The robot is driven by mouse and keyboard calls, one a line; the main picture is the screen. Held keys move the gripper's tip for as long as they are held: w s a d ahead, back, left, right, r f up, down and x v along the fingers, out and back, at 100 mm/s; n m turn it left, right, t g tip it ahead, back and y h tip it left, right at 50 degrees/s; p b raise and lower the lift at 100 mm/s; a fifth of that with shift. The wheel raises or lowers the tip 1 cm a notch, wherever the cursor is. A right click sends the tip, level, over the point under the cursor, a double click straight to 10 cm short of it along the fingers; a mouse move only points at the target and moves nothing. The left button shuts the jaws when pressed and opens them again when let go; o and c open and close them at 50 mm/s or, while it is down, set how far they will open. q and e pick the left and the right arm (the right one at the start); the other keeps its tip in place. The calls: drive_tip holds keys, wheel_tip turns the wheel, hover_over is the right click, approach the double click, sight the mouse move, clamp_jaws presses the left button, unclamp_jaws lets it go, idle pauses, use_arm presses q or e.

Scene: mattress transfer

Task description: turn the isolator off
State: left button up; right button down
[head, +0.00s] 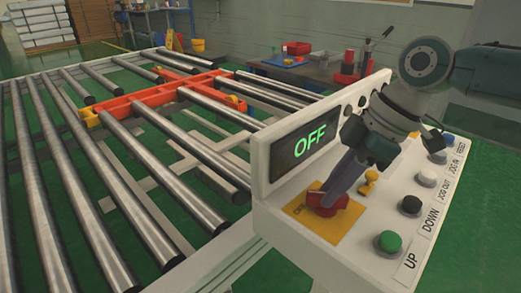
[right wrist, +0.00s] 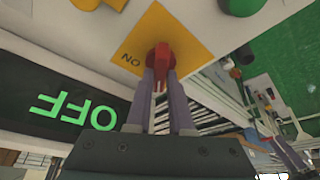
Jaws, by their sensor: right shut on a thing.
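The isolator is a red rotary knob (head: 326,203) on a yellow plate (head: 330,232) on the white control panel. In the right wrist view the red knob (right wrist: 160,57) sits between my fingers, and the word ON shows on the yellow plate (right wrist: 150,30). My right gripper (head: 333,195) reaches down from the upper right and is shut on the knob; it also shows in the right wrist view (right wrist: 161,85). The display (head: 305,143) reads OFF in green letters. My left gripper is not in view.
Green (head: 388,243), black (head: 410,206) and white (head: 427,176) buttons line the panel's right side, with a small yellow part (head: 369,183) near the arm. A roller conveyor (head: 130,190) with an orange frame (head: 165,97) fills the left. A workbench (head: 300,75) stands behind.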

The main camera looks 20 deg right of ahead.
drive_tip(key=shift+n+g+b, duration=0.4)
drive_tip(key=shift+n+b, duration=0.35)
drive_tip(key=shift+n, duration=0.25)
drive_tip(key=c, duration=0.8)
unclamp_jaws()
drive_tip(key=v, duration=1)
drive_tip(key=shift+d, duration=0.1)
